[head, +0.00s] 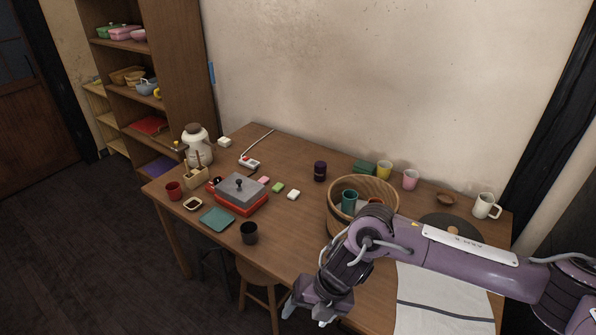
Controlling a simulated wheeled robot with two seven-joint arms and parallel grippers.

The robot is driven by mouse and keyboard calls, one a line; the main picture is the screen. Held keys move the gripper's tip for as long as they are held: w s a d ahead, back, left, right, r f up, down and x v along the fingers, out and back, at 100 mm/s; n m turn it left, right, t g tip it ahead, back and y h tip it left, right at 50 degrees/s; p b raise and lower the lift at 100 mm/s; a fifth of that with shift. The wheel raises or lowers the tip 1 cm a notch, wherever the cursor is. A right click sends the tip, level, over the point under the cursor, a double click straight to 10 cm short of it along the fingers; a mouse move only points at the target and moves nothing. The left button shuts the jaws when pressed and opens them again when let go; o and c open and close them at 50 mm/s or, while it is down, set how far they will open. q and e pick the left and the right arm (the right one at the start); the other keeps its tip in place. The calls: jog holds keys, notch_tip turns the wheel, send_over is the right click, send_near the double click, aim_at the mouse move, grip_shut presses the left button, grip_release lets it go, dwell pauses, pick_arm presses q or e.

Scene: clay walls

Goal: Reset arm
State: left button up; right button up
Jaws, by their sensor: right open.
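My right arm comes in from the right edge over the table's right part. Its purple gripper (308,312) hangs near the front edge of the wooden table (285,235), low in the picture. The jaws are apart and no object shows between them. The arm covers part of a white cloth (440,298) and the lower right of a wooden tub (337,212). My left gripper is out of the picture.
The tub holds cups, including a green one (349,202). A red and grey box (241,193) stands left of centre, with a dark cup (249,233) in front. A white mug (485,206) stands at the far right. A stool (262,285) is below the front edge.

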jog(key=w+a+f+m+t+y, duration=0.2)
jog(key=w+a+f+m, duration=0.15)
jog(key=f+m, duration=0.2)
jog(key=w+a+f+m+t+y, duration=0.1)
jog(key=w+a+f+m+y, duration=0.15)
jog(key=w+f+m, duration=0.35)
jog(key=s+d+f+m+t+h, duration=0.1)
jog(key=s+d+f+m, duration=0.2)
jog(key=d+f+m, duration=0.3)
jog(key=s+d+f+m+t+h, duration=0.1)
jog(key=s+d+f+m, duration=0.15)
jog(key=f+m, duration=0.45)
jog(key=s+d+f+m+g+h, duration=0.1)
jog(key=s+d+f+m+h, duration=0.1)
jog(key=s+d+f, duration=0.55)
jog(key=s+d+f+m+h, duration=0.2)
jog(key=s+d+f+m, duration=0.15)
jog(key=s+f, duration=0.6)
jog(key=s+d+f+m+g+h, duration=0.1)
jog(key=s+d+f, duration=0.1)
jog(key=s, duration=0.8)
jog(key=s+d+f+m+g+h, duration=0.1)
jog(key=s+d, duration=0.4)
jog(key=s, duration=0.5)
notch_tip(320, 180, down, 2)
jog(key=shift+d+m+g+h, duration=0.3)
jog(key=shift+m+g+h, duration=0.1)
jog(key=shift+m, duration=0.1)
